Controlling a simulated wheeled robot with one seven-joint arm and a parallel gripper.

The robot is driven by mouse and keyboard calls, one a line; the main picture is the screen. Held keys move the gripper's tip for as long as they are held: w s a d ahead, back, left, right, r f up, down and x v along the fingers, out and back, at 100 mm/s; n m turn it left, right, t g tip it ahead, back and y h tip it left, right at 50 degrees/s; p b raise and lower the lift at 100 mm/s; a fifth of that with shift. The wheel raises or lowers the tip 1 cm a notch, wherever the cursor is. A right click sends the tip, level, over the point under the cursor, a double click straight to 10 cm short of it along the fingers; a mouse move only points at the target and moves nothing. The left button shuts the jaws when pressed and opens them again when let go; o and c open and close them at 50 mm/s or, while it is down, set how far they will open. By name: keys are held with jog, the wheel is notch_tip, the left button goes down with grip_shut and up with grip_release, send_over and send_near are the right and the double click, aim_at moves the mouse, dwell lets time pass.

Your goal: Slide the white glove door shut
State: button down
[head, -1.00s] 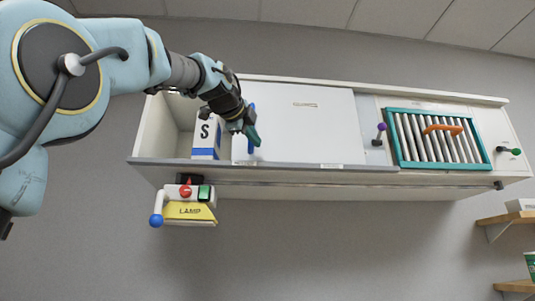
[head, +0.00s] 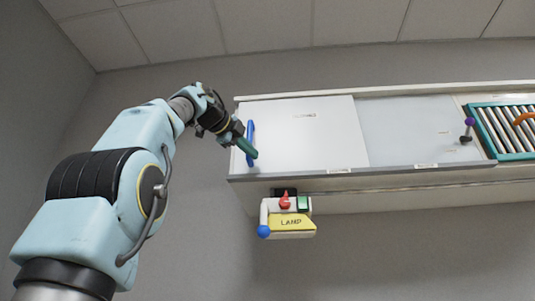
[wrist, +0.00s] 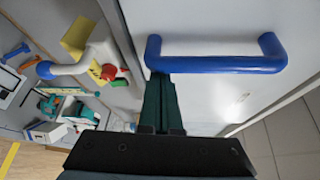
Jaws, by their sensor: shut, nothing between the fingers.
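The white sliding door (head: 305,133) covers the left end of the wall cabinet, its left edge close to the cabinet's left end. Its blue bar handle (head: 250,140) stands upright near that edge; in the wrist view the handle (wrist: 222,64) runs across the top middle. My gripper (head: 250,153) is shut and empty, with green fingers. In the wrist view its fingertips (wrist: 160,82) are at the left end of the handle, against or just beside it; I cannot tell whether they touch. No opening shows left of the door.
A grey-blue panel (head: 410,130) lies right of the door, then a purple knob (head: 469,122) and a teal-framed grille (head: 505,128). A cluttered surface shows at left in the wrist view.

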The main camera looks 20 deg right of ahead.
jog(key=shift+w+a, duration=0.2)
jog(key=shift+a, duration=0.3)
jog(key=shift+w+a, duration=0.2)
jog(key=shift+a, duration=0.25)
